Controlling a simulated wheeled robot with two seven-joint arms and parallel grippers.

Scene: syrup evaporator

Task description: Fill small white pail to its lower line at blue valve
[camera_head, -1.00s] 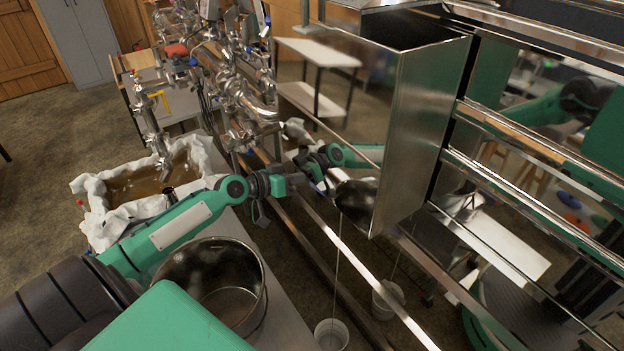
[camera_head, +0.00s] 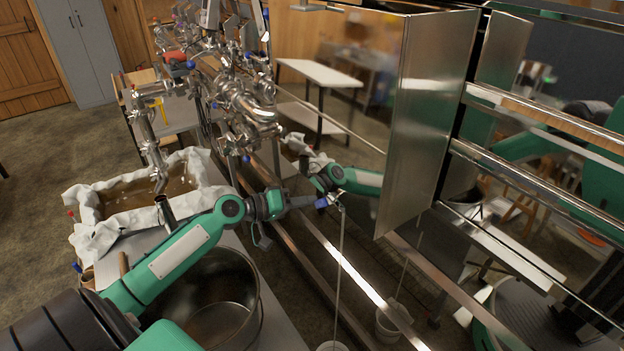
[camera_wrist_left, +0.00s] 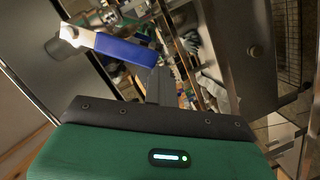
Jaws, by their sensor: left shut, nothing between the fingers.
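The blue valve's handle (camera_head: 322,202) shows just beyond my left gripper (camera_head: 312,201), beside the polished metal panel. In the left wrist view the blue lever (camera_wrist_left: 125,48) slants across, joined to a metal fitting at its left. My left gripper's fingers (camera_wrist_left: 160,86) are shut and empty, close to the lever; I cannot tell whether they touch it. A thin pale line, which looks like a stream, drops from the valve to the small white pail (camera_head: 333,346). Only the pail's rim shows at the bottom edge; its lower line and level are hidden. My right gripper is not in view.
A large metal pot (camera_head: 250,315) stands on the bench under my left arm. A cloth-lined tub (camera_head: 90,193) of brown liquid is at left, near metal pipework (camera_head: 245,110). Metal rails (camera_head: 345,262) cross below.

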